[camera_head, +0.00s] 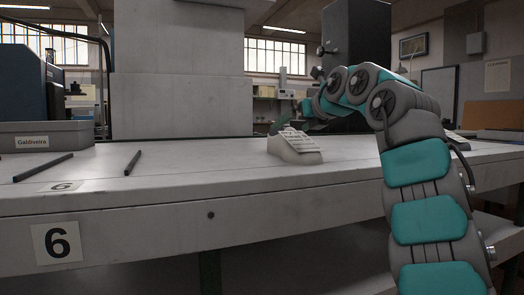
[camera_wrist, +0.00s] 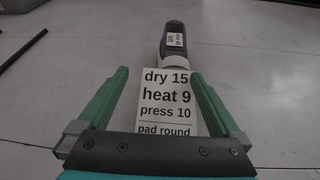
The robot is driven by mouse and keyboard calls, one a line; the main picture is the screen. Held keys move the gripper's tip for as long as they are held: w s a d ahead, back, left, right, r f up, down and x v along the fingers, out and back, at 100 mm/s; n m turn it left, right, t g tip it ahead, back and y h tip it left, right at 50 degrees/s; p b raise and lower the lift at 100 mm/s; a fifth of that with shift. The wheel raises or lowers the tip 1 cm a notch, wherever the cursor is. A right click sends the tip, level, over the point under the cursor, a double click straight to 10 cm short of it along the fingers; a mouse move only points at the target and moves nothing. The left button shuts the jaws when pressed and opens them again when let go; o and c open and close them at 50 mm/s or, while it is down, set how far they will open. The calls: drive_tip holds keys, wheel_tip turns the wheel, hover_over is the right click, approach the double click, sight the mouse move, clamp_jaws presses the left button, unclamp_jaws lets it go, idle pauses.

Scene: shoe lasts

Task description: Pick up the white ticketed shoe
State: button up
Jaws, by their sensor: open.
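The white shoe (camera_head: 296,157) sits on the pale bench with a printed ticket (camera_head: 298,140) on top. In the wrist view the ticket (camera_wrist: 166,100) reads "dry 15, heat 9, press 10, pad round" and hides most of what is under it. My gripper (camera_wrist: 160,73) is open, with one green finger on each side of the ticket and a gap to each. In the head view my arm reaches over the bench and its end is above the shoe. Whether the fingers are level with the shoe's sides I cannot tell.
A dark object with a small label (camera_wrist: 175,38) lies just beyond the ticket. Two black rods (camera_head: 43,168) (camera_head: 132,162) and a grey labelled bin (camera_head: 45,136) are on the bench's left. A pale block (camera_head: 180,85) stands behind. The bench between rods and shoe is clear.

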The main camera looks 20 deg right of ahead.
sight(293, 135)
drive_tip(key=shift+s+d+f+h, duration=0.1)
drive_tip(key=shift+d+f+h, duration=0.15)
drive_tip(key=shift+d, duration=0.35)
drive_tip(key=shift+s+d+f+h, duration=0.15)
drive_tip(key=shift+d+f, duration=0.2)
drive_tip(key=shift+d, duration=0.2)
drive_tip(key=shift+w+d+f, duration=0.1)
drive_tip(key=shift+w+f, duration=0.05)
drive_tip(key=shift+w, duration=0.3)
drive_tip(key=x, duration=0.2)
drive_tip(key=p+x, duration=0.1)
drive_tip(key=x, duration=0.1)
drive_tip(key=a+p+x, duration=0.1)
drive_tip(key=x, duration=0.1)
drive_tip(key=shift+w+d+f, duration=0.1)
drive_tip(key=shift+w+f, duration=0.2)
drive_tip(key=shift+w, duration=0.1)
drive_tip(key=shift+c, duration=0.4)
clamp_jaws()
drive_tip(key=shift+r, duration=0.1)
